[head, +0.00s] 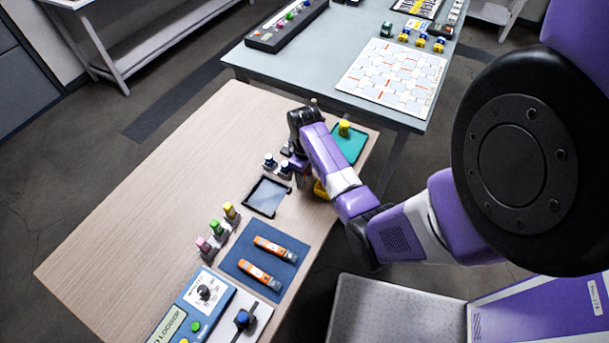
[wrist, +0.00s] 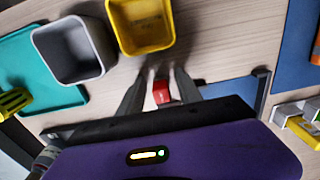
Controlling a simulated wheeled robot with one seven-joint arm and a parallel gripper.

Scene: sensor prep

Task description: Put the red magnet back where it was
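The red magnet (wrist: 162,93), a small red block, shows in the wrist view between the two fingers of my gripper (wrist: 163,74).
A yellow bin (wrist: 145,27) and a grey bin (wrist: 97,37) stand just beyond my fingertips. A teal tray (wrist: 35,62) lies left of them. A blue mat (head: 237,266) holds two orange tools. Coloured pieces on stands (head: 216,229) line the table; its left part is clear.

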